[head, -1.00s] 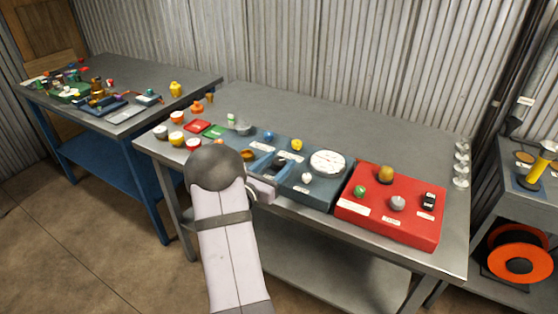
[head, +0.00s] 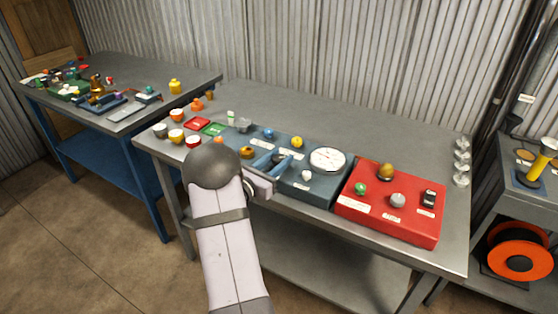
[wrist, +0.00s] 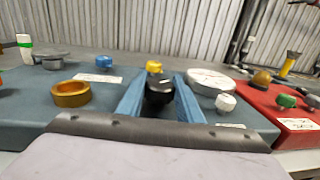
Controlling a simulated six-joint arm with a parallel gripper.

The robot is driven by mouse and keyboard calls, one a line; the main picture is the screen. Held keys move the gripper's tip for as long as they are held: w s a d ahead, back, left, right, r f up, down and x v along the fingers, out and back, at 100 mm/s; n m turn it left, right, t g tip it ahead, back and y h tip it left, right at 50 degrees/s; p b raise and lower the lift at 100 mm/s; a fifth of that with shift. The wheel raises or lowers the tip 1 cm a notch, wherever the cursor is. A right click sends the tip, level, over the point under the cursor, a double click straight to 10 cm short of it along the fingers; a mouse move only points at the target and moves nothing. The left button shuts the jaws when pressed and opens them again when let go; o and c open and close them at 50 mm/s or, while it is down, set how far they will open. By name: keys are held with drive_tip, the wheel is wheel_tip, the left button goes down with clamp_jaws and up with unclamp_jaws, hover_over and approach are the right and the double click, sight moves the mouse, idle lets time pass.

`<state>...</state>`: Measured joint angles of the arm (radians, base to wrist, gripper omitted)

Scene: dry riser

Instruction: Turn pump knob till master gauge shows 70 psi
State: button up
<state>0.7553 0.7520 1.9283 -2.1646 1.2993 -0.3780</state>
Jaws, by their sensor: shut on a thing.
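The blue-grey panel (head: 312,190) lies on the near workbench. A round white gauge (head: 327,159) sits at its right end; its needle and numbers are too small to read. The gauge also shows in the wrist view (wrist: 211,81), seen nearly edge-on. My gripper (head: 276,160) is low over the panel, left of the gauge. In the wrist view its two blue fingers (wrist: 159,98) are shut on a black knob (wrist: 159,90), one on each side. I cannot read any label naming this knob.
A yellow knob (head: 297,141) stands just behind the gripped knob, a white knob (head: 306,175) to its right and a brass ring (head: 247,152) to its left. A red panel (head: 388,215) with several knobs lies farther right. The bench behind the panels is clear.

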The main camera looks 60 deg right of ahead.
drive_tip(key=m+g+b, duration=0.1)
drive_tip(key=g, duration=0.1)
drive_tip(key=m+g+y, duration=0.1)
drive_tip(key=m+g, duration=0.1)
drive_tip(key=g, duration=0.1)
drive_tip(key=shift+w+f+m+g+y+b, duration=0.1)
drive_tip(key=shift+f+m+g+y+b, duration=0.05)
drive_tip(key=shift+m+g+y+b, duration=0.8)
drive_tip(key=shift+m+g+y, duration=0.7)
drive_tip(key=shift+g, duration=0.65)
drive_tip(key=shift+m+g, duration=0.3)
drive_tip(key=shift+m, duration=0.15)
drive_tip(key=o, duration=1)
drive_tip(key=shift+o, duration=0.2)
drive_tip(key=shift+b+v, duration=0.7)
drive_tip(key=shift+v, duration=2.9)
drive_tip(key=shift+r, duration=0.25)
